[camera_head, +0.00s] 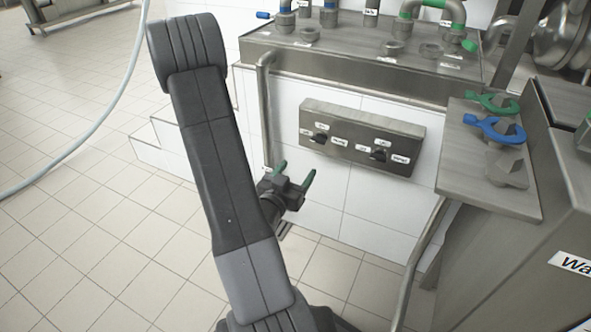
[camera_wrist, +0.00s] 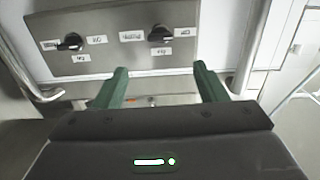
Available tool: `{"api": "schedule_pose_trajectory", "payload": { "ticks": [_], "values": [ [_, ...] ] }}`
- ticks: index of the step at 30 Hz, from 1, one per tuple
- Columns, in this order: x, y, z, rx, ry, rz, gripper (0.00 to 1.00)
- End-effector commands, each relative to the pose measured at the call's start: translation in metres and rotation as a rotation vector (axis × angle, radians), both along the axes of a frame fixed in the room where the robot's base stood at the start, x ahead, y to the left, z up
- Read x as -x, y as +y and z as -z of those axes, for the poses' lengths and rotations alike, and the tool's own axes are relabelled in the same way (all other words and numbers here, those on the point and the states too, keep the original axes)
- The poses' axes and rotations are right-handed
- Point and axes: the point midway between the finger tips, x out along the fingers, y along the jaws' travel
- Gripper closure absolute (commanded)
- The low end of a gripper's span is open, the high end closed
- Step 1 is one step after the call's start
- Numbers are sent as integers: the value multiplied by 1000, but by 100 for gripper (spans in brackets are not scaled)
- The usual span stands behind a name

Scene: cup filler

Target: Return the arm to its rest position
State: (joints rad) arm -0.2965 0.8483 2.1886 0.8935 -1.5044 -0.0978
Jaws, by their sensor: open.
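My gripper (camera_head: 296,178) has two green fingers, spread apart with nothing between them. In the head view it hangs in front of the white tiled wall, left of and below the steel control box (camera_head: 362,138). My dark arm crosses the left middle of that view. In the wrist view the open fingers of my gripper (camera_wrist: 160,82) point toward the control box (camera_wrist: 125,62), which shows upside down with two black knobs and white labels. The gap between fingers and box cannot be told exactly.
A steel counter (camera_head: 330,62) with pipes and valves is above the box. At right, a steel shelf (camera_head: 480,185) holds a green wrench-like tool (camera_head: 491,103) and a blue one (camera_head: 494,130). A vertical pipe (camera_head: 265,110) runs close behind my gripper.

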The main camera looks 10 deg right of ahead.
Motion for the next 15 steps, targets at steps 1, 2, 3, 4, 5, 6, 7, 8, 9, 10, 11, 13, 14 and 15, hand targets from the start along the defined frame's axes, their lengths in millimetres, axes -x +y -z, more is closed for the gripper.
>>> {"api": "schedule_pose_trajectory", "payload": {
  "ticks": [1,2,3,4,5,6,7,8,9,10,11,13,14,15],
  "values": [
    [0,0,0,0,0,0,35],
    [-1,-1,0,-1,-1,0,35],
    [-2,-1,0,-1,-1,1,35],
    [-3,-2,0,-1,-1,1,35],
    [-5,-4,0,-2,-1,1,35],
    [-8,-6,0,-2,-3,2,35],
    [-10,-7,0,-3,-3,3,35],
    [-13,-9,0,-2,-4,4,35],
    [-17,-13,0,-2,-4,4,35],
    [-21,-15,0,-2,-4,4,35],
    [-25,-18,0,-2,-5,5,35],
    [-35,-25,1,-3,-5,5,35],
    [-40,-28,1,-2,-5,5,35],
    [-45,-32,1,-2,-4,5,35]
  ]
}}
